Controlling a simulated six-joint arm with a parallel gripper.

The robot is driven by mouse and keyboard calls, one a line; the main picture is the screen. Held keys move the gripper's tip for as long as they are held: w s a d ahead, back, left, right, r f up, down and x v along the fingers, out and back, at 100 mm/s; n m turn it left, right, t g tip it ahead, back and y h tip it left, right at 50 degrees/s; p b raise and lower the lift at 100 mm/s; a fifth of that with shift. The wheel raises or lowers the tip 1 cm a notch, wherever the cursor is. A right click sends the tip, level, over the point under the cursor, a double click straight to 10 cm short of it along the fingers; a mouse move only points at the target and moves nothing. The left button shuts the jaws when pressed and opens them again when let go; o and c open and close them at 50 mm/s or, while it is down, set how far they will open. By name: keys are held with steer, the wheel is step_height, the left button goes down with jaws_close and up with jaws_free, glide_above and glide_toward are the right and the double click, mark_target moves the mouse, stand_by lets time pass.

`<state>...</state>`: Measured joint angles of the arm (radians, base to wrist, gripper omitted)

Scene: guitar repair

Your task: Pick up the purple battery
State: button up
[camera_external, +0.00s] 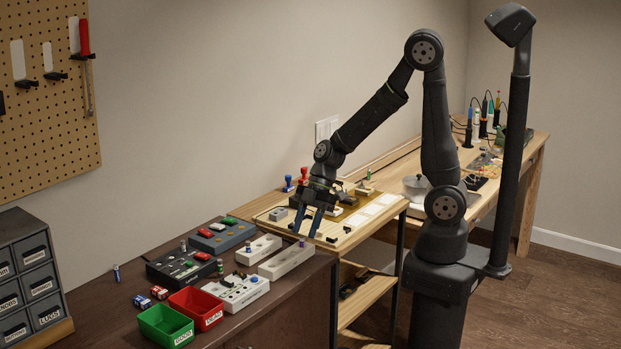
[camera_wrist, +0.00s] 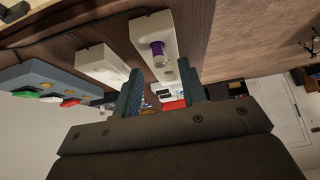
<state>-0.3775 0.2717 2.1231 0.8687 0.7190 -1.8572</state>
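The purple battery (camera_wrist: 158,52) stands in the white block (camera_wrist: 152,28) in the wrist view, with its purple end showing. In the external view a small purple battery top (camera_external: 302,243) shows at the far end of the right-hand white block (camera_external: 285,262). My gripper (camera_external: 308,228) is open, with its fingers pointing down above the blocks. In the wrist view my gripper (camera_wrist: 162,82) has its two fingers wide apart with nothing held between them. The battery lies beyond the fingertips, apart from them.
A second white block (camera_external: 258,249) stands beside the first. A grey-blue box (camera_external: 222,236) and a black box (camera_external: 184,265) sit to the left. Green (camera_external: 166,328) and red (camera_external: 196,309) bins are at the front. Loose batteries (camera_external: 142,300) lie nearby.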

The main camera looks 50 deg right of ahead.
steer(key=shift+a+f, duration=0.3)
steer(key=shift+f, duration=0.15)
jaws_close()
steer(key=shift+r, duration=0.15)
